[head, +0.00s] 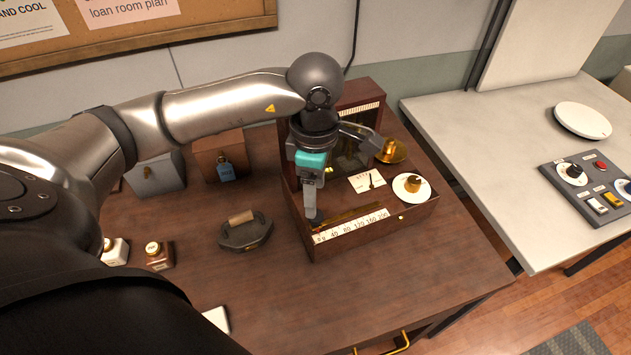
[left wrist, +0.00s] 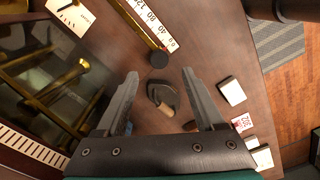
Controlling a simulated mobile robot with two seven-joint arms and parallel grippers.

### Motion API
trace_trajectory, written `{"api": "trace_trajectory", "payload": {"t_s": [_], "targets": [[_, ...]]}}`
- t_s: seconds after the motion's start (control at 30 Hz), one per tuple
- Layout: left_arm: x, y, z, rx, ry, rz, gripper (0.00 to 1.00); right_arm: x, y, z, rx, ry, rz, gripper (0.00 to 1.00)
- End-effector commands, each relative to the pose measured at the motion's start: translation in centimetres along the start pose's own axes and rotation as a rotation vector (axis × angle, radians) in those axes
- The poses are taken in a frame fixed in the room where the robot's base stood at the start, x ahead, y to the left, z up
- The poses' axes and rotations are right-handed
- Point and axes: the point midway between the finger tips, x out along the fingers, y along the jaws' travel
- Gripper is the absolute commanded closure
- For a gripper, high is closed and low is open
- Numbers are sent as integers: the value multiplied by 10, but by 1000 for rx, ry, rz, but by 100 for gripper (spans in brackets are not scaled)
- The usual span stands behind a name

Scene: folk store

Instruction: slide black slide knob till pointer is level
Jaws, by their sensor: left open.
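The wooden scale box (head: 370,238) stands on the desk, with a white strip (head: 350,226) numbered up to 200 along its front edge. The black slide knob (left wrist: 158,60) sits at the low-number end of a brass rail (left wrist: 133,23) beside the strip. A white card with a thin dark pointer (head: 372,180) lies behind it; its exact tilt is too small to tell. My left gripper (head: 312,208) is above the box's left end, open and empty. In the left wrist view its fingertips (left wrist: 160,73) frame the knob, with no contact visible. My right gripper is out of view.
The desk's front right is clear.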

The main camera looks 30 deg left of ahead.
Motion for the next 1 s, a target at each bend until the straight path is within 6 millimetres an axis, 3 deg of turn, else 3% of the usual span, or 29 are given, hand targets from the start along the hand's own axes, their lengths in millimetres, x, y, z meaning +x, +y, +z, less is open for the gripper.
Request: {"api": "trace_trajectory", "payload": {"t_s": [0.7, 1.0], "targets": [[76, 0, 1, -2, -2, -2, 30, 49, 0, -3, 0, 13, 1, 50], [74, 0, 1, -1, -3, 0, 30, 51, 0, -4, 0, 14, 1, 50]]}}
